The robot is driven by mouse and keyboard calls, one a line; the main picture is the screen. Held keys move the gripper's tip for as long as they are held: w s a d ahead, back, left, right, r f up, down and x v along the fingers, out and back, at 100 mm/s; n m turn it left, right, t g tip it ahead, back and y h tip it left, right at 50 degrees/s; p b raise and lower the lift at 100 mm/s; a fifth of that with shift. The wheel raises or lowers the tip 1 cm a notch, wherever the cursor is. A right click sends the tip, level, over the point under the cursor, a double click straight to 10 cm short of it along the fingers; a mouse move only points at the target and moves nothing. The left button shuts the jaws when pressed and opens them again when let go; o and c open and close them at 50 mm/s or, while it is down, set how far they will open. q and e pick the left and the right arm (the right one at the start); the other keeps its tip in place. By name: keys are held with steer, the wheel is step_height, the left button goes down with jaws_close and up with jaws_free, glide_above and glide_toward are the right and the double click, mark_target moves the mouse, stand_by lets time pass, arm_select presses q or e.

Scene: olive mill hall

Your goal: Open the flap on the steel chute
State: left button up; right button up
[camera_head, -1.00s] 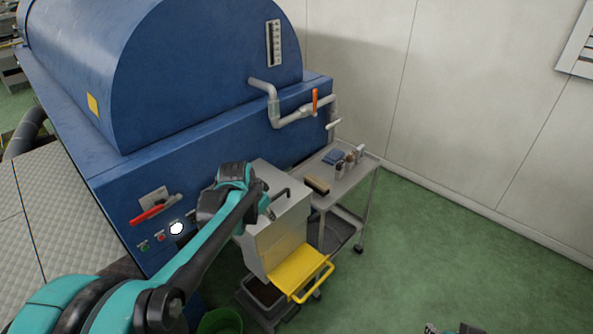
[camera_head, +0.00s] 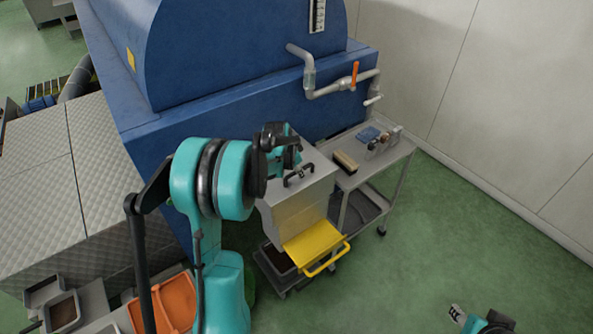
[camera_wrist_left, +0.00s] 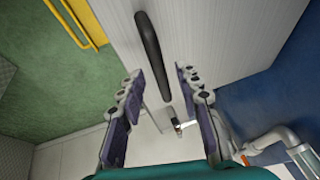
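The steel chute (camera_head: 298,212) is a tall grey box beside the blue machine. A black handle (camera_head: 298,181) sits on its top face, and it shows large in the left wrist view (camera_wrist_left: 152,55). A yellow panel with a yellow bar (camera_head: 315,245) slopes outward at the chute's lower front. My left gripper (camera_head: 294,163) is just above the chute's top, close to the handle. In the left wrist view its fingers (camera_wrist_left: 160,74) are spread, with the handle's end between them in the picture; I see no grip on it. My right gripper (camera_head: 456,313) shows only partly at the lower right, above the floor.
A grey trolley (camera_head: 395,160) with a brush and small items stands right of the chute. A dark bin (camera_head: 277,262) is under the chute. The blue machine (camera_head: 240,95) with pipes and an orange-handled valve (camera_head: 354,74) is behind. The green floor at right is clear.

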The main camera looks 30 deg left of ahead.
arm_select(q)
jaws_close()
